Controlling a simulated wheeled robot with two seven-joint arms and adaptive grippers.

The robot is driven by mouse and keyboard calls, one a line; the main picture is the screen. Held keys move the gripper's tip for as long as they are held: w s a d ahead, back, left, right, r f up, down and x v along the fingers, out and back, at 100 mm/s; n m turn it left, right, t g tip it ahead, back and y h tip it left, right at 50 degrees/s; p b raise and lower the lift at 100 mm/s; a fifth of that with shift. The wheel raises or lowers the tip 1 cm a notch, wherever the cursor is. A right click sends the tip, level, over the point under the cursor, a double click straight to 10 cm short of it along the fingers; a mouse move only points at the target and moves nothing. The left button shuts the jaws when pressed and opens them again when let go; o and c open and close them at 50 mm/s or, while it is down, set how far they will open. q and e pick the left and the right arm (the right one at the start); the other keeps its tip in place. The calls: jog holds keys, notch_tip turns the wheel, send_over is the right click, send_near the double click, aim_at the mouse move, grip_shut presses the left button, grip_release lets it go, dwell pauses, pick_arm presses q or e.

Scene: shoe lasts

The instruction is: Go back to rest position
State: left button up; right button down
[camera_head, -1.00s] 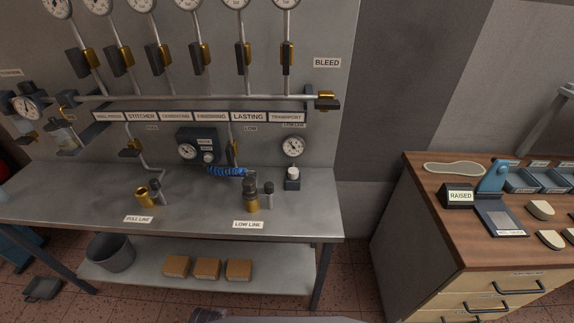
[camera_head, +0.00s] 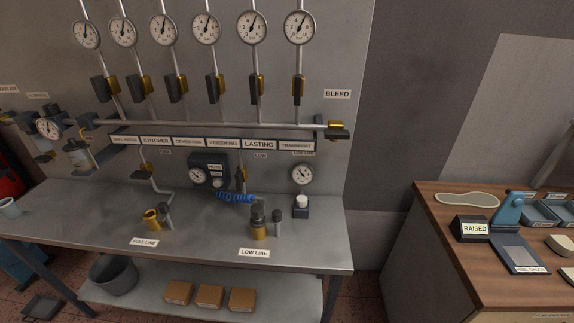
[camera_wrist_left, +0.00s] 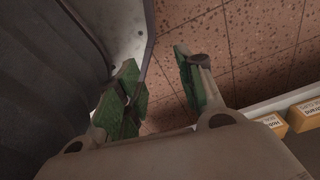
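My left gripper (camera_wrist_left: 160,90) shows in the left wrist view with its green-padded fingers spread apart. It is open and nothing is between the fingers; the speckled floor tiles (camera_wrist_left: 260,45) lie beyond it. Neither gripper shows in the head view. My right gripper is in no view.
A grey bench (camera_head: 190,245) holds brass and grey fittings (camera_head: 258,222) and a blue coiled hose (camera_head: 236,197). Its lower shelf (camera_head: 150,303) carries a bucket (camera_head: 113,274) and several brown boxes (camera_head: 209,296). A wooden-topped cabinet (camera_head: 440,205) stands at right, with a floor gap between.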

pick_arm(q)
jog(key=s+a+f, duration=0.1)
jog(key=s+f, duration=0.3)
jog(key=s, duration=0.5)
jog(key=shift+a+f, duration=0.15)
jog(key=shift+a, duration=0.25)
dwell(0.6)
